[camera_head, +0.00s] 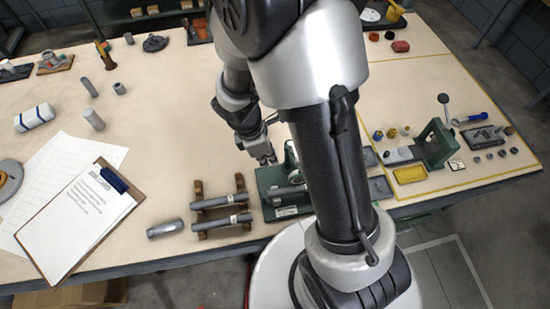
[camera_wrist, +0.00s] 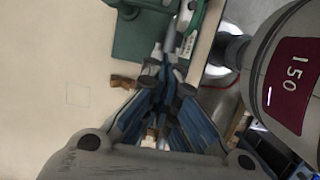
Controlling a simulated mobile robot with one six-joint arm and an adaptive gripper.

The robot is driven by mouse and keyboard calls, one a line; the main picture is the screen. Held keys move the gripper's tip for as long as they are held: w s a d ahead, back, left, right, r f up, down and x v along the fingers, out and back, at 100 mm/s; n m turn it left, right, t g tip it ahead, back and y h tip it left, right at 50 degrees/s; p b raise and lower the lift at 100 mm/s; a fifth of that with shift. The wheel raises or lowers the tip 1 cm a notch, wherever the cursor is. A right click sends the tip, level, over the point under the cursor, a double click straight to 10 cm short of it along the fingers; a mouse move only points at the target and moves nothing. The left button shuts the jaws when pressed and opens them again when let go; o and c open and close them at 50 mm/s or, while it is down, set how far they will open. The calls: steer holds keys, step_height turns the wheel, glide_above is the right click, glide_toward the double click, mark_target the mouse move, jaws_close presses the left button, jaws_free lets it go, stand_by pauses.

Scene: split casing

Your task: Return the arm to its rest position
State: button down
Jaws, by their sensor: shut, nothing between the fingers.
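My arm reaches over the table, and its links cover the middle of the head view. My gripper (camera_head: 264,158) is shut and empty, pointing down above the table at the back left side of a green fixture (camera_head: 284,212). A grey cylindrical part lies in the fixture, partly hidden by my arm. In the wrist view my gripper (camera_wrist: 165,72) has its fingers together, with the green fixture (camera_wrist: 130,38) beyond the tips. I cannot tell the exact gap between the tips and the fixture.
Grey rods (camera_head: 218,201) lie on wooden cradles (camera_head: 240,182) left of the fixture. A loose grey cylinder (camera_head: 165,228) and a clipboard (camera_head: 78,222) lie further left. A green press (camera_head: 436,145) and small parts stand at right. The tabletop (camera_head: 170,120) behind the cradles is clear.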

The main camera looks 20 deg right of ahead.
step_height(320, 180, up, 7)
steer(key=p, duration=0.1)
steer(key=shift+a, duration=0.35)
